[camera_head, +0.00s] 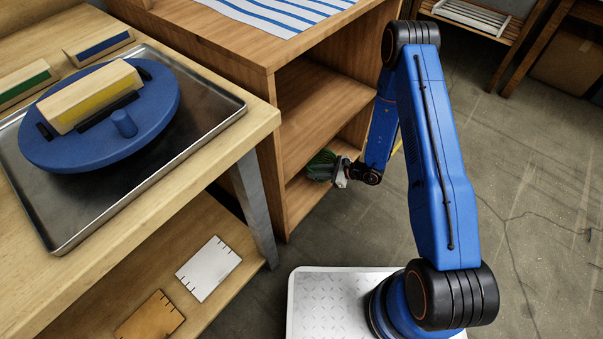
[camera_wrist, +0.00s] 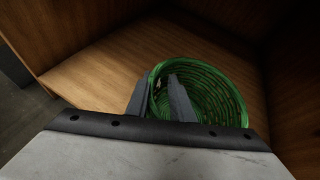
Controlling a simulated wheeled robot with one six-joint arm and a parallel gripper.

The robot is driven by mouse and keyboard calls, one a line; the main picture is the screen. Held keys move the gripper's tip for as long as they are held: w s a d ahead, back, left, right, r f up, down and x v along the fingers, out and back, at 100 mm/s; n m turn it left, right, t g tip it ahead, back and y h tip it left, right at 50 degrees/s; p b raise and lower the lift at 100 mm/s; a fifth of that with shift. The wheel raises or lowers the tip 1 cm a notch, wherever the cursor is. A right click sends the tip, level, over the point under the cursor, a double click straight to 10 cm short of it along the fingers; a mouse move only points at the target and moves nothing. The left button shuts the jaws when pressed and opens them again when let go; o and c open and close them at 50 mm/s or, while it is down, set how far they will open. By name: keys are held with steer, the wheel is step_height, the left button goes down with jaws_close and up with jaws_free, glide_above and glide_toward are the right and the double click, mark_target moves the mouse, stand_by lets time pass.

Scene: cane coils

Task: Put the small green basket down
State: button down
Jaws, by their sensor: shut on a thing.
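The small green basket (camera_wrist: 222,92) is round, coiled and open at the top. In the wrist view, my gripper (camera_wrist: 160,90) has its two grey fingers at the basket's left near rim, one outside and one inside, shut on the wall. The basket is inside a wooden shelf compartment, over the shelf board (camera_wrist: 110,75). I cannot tell whether its base touches the board. In the head view the basket (camera_head: 320,166) shows small at the opening of the shelf unit, partly hidden by my gripper (camera_head: 338,172).
The wooden shelf unit (camera_head: 262,130) has side walls and a board above the basket. A workbench at left holds a metal tray (camera_head: 60,235) with a blue round turntable (camera_head: 150,110). White (camera_head: 208,268) and brown (camera_head: 150,318) squares lie on its lower shelf. Floor at right is open.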

steer(key=shift+x, duration=3.7)
steer(key=c, duration=1.5)
jaws_free()
steer(key=shift+f, duration=0.15)
steer(key=shift+c, duration=0.2)
